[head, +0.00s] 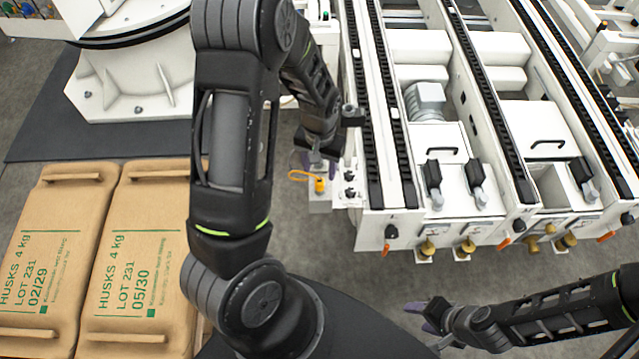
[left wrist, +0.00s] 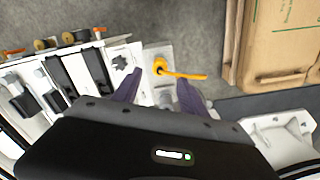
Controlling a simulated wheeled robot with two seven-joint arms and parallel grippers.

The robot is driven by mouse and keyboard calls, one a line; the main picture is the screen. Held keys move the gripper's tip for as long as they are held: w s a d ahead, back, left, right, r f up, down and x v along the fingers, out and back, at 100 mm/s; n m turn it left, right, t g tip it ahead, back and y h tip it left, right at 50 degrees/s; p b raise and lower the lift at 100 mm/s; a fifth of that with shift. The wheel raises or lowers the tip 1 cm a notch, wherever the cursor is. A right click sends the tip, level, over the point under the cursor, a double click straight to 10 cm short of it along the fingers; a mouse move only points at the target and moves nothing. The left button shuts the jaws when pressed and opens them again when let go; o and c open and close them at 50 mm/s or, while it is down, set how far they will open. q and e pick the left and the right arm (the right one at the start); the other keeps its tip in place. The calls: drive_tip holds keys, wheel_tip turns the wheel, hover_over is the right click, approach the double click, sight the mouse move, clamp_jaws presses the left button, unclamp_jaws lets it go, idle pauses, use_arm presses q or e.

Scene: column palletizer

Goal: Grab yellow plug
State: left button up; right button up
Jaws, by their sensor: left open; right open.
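The yellow plug (head: 319,185) with its yellow cord stands on a small light plate at the near left corner of the white conveyor frame. It also shows in the left wrist view (left wrist: 161,66), just beyond my fingers. My left gripper (head: 318,160) is above and close to the plug in the head view. In the left wrist view its two purple fingers (left wrist: 160,90) are apart, with nothing between them, and the plug lies ahead of the gap. My right gripper (head: 422,318) is at the lower right over the floor, with its fingers apart and empty.
The white conveyor (head: 440,150) with black chain tracks fills the right side. Brass feet and orange-tipped parts line its near edge. Brown husk sacks (head: 145,260) lie at the lower left. A white machine base (head: 135,80) stands behind them. Grey floor (head: 350,262) is clear in front of the conveyor.

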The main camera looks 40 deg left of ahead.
sight(320, 178)
use_arm(q)
wheel_tip(320, 178, down, 5)
drive_tip(key=shift+r, duration=0.1)
drive_tip(key=shift+d, duration=0.1)
drive_tip(key=shift+c, duration=0.2)
idle(0.4)
drive_tip(key=shift+s, duration=0.1)
clamp_jaws()
